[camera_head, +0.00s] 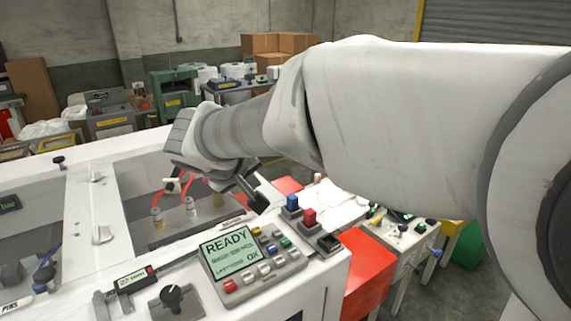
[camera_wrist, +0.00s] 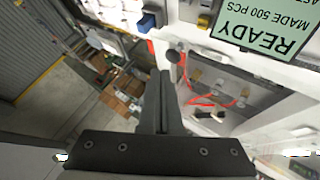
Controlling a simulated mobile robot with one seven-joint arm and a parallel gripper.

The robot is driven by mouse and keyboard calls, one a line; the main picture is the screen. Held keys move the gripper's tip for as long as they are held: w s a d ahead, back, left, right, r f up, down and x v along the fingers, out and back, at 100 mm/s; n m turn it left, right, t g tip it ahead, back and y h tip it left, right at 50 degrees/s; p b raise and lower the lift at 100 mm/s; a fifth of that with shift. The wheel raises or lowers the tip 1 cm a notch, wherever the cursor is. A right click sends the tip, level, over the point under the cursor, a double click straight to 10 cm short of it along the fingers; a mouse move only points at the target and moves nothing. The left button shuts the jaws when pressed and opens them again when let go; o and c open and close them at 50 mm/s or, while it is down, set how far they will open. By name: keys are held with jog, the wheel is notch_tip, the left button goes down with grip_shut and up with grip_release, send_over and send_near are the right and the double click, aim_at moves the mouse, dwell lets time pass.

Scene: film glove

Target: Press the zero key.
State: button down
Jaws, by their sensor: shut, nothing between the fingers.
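A control panel with a pale green display (camera_head: 229,250) reading READY stands on the white machine's front edge. Its small keys sit below and right of the display: a red key (camera_head: 230,285), white keys (camera_head: 264,268), and blue and green ones. The key labels are too small to read, so I cannot tell which is the zero key. My gripper (camera_head: 259,201) is shut and empty, above and behind the panel, apart from the keys.
A blue button (camera_head: 292,203) and a red button (camera_head: 309,217) stand up right of the panel, close to my gripper. A black knob (camera_head: 171,295) and a digital caliper (camera_head: 134,279) lie to the left. Red tubes (camera_head: 187,180) run behind.

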jog(key=shift+f, duration=0.1)
jog(key=b, duration=0.5)
send_over(256, 238)
notch_tip(256, 238, down, 8)
jog(key=shift+r, duration=0.25)
jog(key=shift+f+b, duration=0.6)
jog(key=shift+b, duration=0.35)
jog(key=shift+f, duration=0.2)
dwell(0.9)
jog(key=shift+f+b, duration=0.25)
jog(key=shift+b, duration=0.5)
jog(key=shift+f+b, duration=0.45)
jog(key=shift+b, duration=0.1)
dwell(0.4)
jog(key=shift+r, duration=0.1)
jog(key=shift+r+p, duration=0.4)
jog(key=shift+r, duration=0.4)
